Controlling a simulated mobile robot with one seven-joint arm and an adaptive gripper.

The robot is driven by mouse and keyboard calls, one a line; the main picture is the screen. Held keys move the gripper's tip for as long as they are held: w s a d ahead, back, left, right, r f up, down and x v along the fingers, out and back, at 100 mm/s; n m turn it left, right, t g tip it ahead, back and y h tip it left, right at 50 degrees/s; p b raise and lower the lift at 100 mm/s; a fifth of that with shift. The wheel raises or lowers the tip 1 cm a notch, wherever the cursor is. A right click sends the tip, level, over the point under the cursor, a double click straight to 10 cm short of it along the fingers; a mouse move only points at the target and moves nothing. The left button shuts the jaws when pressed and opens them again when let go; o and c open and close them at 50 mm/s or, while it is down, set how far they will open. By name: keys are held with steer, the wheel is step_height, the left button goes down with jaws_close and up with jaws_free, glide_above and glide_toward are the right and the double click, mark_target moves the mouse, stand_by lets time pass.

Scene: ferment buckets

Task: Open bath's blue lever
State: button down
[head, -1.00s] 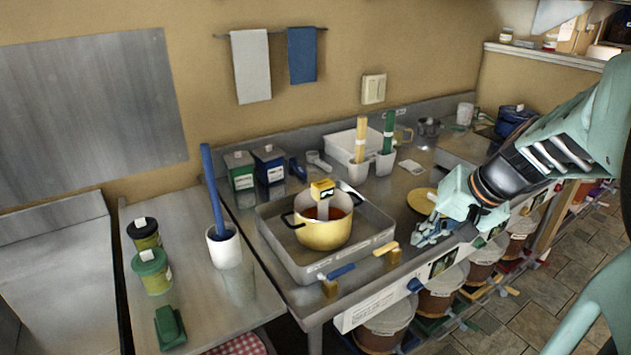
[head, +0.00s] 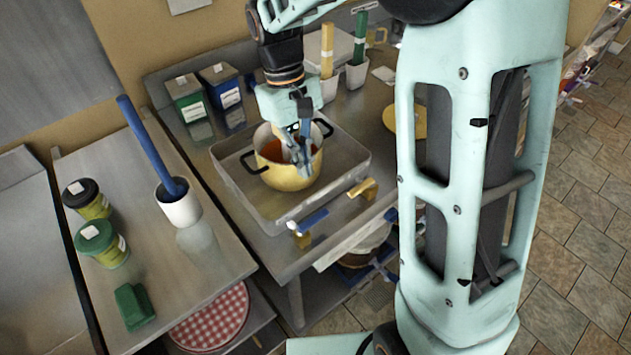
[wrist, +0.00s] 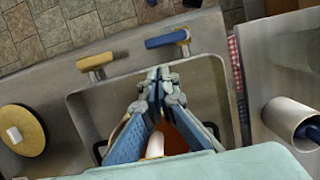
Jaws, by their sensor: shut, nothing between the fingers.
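The bath is a metal basin (head: 277,222) set on the steel counter, and a yellow pot (head: 287,180) with orange-red liquid stands in it. The blue lever (head: 312,219) sits on a brass tap at the bath's front edge; it also shows near the top of the wrist view (wrist: 166,40). A yellow lever (head: 362,187) is to its right along the same edge. My gripper (head: 304,164) is shut and empty, pointing down over the pot, apart from the blue lever. In the wrist view its fingertips (wrist: 158,82) meet below the lever and hide part of the pot.
A white holder with a blue-handled tool (head: 180,203) stands left of the bath. Green and blue tins (head: 220,85) and pots with yellow and green sticks stand behind. A yellow disc (head: 389,118) lies to the right. Tiled floor is open in front.

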mark_target(311, 201)
steer(key=shift+a, duration=0.1)
stand_by(0.3)
steer(key=x, duration=1)
